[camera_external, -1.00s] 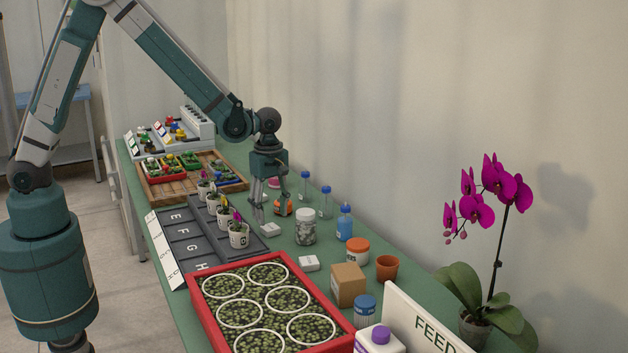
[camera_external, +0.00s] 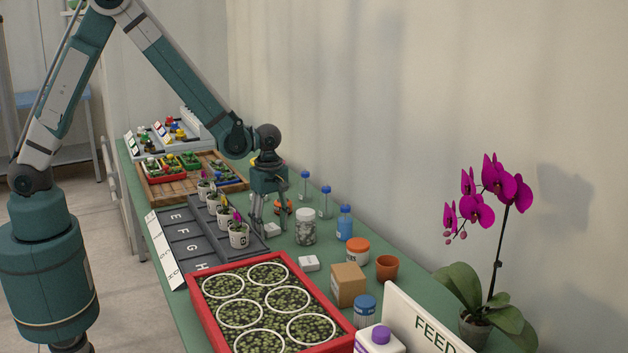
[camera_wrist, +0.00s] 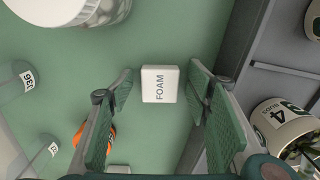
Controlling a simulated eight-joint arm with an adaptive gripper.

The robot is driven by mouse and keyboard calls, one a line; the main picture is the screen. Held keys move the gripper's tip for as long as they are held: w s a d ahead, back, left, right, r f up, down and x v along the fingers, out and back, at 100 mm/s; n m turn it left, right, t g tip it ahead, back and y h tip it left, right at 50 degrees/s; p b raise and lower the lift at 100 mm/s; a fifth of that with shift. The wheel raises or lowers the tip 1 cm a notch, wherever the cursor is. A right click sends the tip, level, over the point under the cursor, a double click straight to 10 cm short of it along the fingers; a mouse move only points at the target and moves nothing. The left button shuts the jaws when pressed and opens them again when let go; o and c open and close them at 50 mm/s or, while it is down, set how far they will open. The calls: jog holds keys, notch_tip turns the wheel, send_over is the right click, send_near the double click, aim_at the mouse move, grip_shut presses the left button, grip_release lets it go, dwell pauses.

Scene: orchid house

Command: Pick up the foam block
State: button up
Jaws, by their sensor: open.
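The foam block (camera_wrist: 160,84) is a small white block with the word FOAM on top. In the wrist view it lies on the green bench between the two fingers of my gripper (camera_wrist: 163,90), which are spread on either side of it with a gap. In the external view the foam block (camera_external: 272,230) shows just beside the fingertips of my gripper (camera_external: 265,232), which is open and pointing down. The fingers partly cover the block there. I cannot tell the exact height of the fingertips above the bench.
A lidded jar (camera_external: 306,227) stands right of the block, with blue-capped bottles (camera_external: 345,223) beyond. An orange object (camera_wrist: 92,137) is close to one finger. Potted plants (camera_external: 239,234) in a dark lettered tray (camera_external: 185,240) stand left. Another white block (camera_external: 309,263) lies nearer the red tray (camera_external: 203,300).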

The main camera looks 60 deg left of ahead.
aim_at(271, 228)
dwell(0.4)
jog(key=c, duration=0.7)
jog(key=shift+r, duration=0.15)
jog(key=shift+r+p, duration=0.7)
jog(key=shift+r, duration=4.15)
